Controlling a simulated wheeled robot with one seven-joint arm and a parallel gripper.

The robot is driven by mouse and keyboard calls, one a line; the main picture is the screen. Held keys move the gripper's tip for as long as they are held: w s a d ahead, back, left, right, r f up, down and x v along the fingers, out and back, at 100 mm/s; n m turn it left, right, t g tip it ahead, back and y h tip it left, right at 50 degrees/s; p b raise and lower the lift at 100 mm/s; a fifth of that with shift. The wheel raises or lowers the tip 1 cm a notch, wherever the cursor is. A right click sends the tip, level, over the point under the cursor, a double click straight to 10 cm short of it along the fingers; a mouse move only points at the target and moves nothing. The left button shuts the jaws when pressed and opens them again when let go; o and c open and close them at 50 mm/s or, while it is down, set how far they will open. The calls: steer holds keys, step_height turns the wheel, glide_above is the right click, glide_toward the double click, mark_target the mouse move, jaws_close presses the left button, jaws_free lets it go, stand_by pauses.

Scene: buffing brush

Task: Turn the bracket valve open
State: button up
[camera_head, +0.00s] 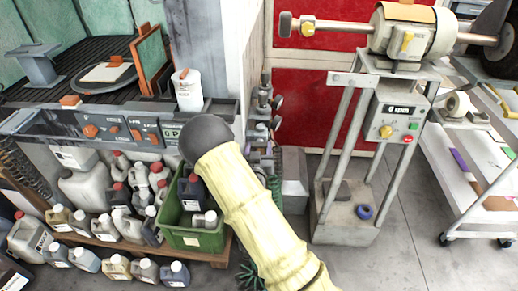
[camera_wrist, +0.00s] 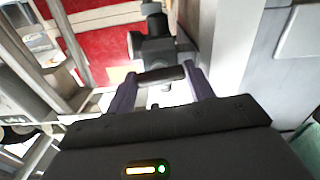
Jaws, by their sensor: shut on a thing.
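In the wrist view my gripper (camera_wrist: 162,80) has its two purple fingers on either side of a short dark bar, which looks like the valve handle (camera_wrist: 160,73). The fingers are shut on it. The dark grey valve body (camera_wrist: 154,46) rises just beyond the handle, in front of a red panel. In the head view a column of valves and gauges (camera_head: 263,98) stands at the wall corner, beside the red panel. My pale arm crosses in front and hides part of this area. How far the handle is turned cannot be told.
A green crate (camera_head: 196,240) with bottles and several jugs stand below the grey workbench (camera_head: 60,122) at the left. A buffing machine (camera_head: 412,40) on a metal stand is at the right, beside a white trolley (camera_head: 470,185). Open grey floor lies in front.

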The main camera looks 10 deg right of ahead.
steer(key=shift+s+f+n+p, duration=0.1)
steer(key=shift+n+p, duration=0.8)
steer(key=shift+n, duration=7.5)
steer(key=o, duration=1)
steer(key=v, duration=1.7)
steer(key=shift+s, duration=0.15)
